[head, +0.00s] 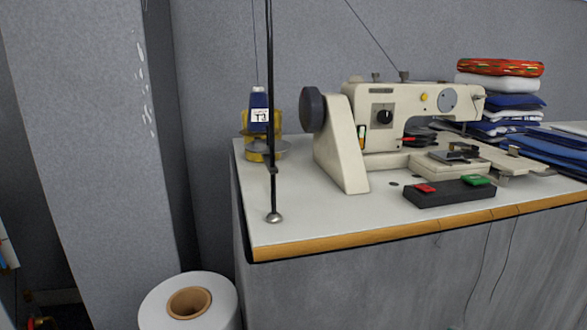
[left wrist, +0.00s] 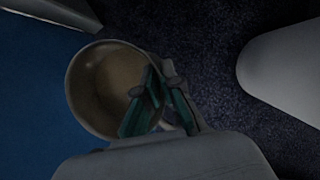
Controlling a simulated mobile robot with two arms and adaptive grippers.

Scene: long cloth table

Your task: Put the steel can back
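A round open vessel (left wrist: 84,101), which looks like the steel can, shows in the left wrist view with its mouth towards the camera and a brownish inside. My left gripper (left wrist: 157,88) has teal finger pads at its right side. One finger lies over the opening, the other outside, and the rim runs between them, so it appears shut on the wall. The fingers hide that part of the rim. The head view shows neither the can nor either gripper.
In the head view a white table (head: 300,220) with a wooden edge carries a sewing machine (head: 385,120), a black switch box (head: 440,197), a thread spool (head: 258,100) and folded cloths (head: 512,103). A white roll (head: 215,295) stands at its left. Dark speckled floor (left wrist: 215,60) and blue surface (left wrist: 30,90) surround the can.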

